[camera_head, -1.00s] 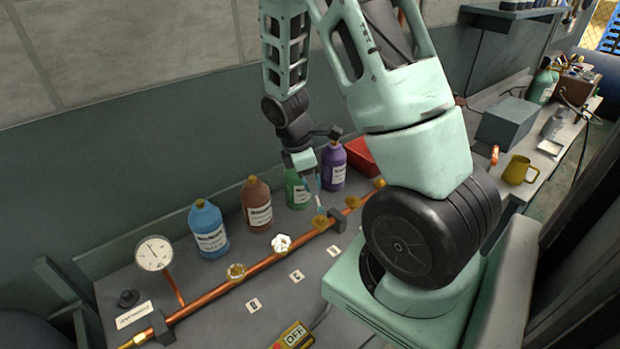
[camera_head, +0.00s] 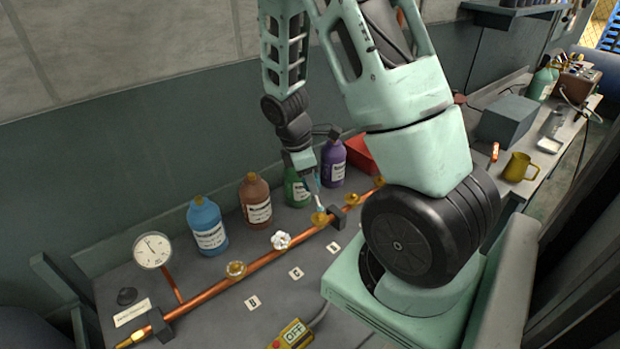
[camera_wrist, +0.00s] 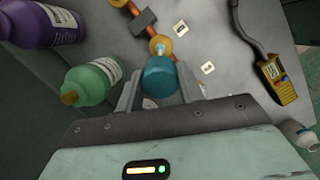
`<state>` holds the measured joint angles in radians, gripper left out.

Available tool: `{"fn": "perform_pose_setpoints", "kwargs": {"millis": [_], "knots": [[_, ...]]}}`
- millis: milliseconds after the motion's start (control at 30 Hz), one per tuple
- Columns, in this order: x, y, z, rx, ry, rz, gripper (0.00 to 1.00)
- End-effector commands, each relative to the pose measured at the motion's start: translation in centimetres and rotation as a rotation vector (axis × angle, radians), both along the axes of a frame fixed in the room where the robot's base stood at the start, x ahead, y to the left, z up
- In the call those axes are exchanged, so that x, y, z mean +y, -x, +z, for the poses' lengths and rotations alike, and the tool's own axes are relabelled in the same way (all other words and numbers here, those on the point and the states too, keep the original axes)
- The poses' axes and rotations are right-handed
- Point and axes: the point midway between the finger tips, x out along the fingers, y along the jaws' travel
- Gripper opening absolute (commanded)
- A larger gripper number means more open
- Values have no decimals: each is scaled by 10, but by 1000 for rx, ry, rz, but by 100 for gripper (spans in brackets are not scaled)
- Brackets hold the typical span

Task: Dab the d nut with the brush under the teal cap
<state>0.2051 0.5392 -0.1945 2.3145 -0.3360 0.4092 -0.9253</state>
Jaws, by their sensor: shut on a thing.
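My gripper (camera_wrist: 158,88) is shut on the teal cap (camera_wrist: 160,76), which fills the space between its fingers. The brush (camera_head: 319,198) hangs below the cap. Its pale tip (camera_wrist: 158,46) is at a brass nut (camera_head: 319,219) on the copper pipe; I cannot tell whether it touches. To the left along the pipe are a white, foam-covered nut (camera_head: 281,240) and another brass nut (camera_head: 236,269). A card that seems to read D (camera_head: 252,303) lies in front of the leftmost nut, and a C card (camera_head: 296,272) in front of the white one.
Blue (camera_head: 207,228), brown (camera_head: 255,202), green (camera_head: 297,188) and purple (camera_head: 333,163) bottles stand behind the pipe (camera_head: 205,292). A pressure gauge (camera_head: 152,250) rises at the left. A yellow box marked OFF (camera_head: 291,335) lies at the front. My arm hides the pipe's right part.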

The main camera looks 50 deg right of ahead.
Motion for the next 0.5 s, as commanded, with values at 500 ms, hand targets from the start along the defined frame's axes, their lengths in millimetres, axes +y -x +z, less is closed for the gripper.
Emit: {"fn": "perform_pose_setpoints", "kwargs": {"millis": [500], "knots": [[0, 0, -7, 0, 0, 0, 23]]}}
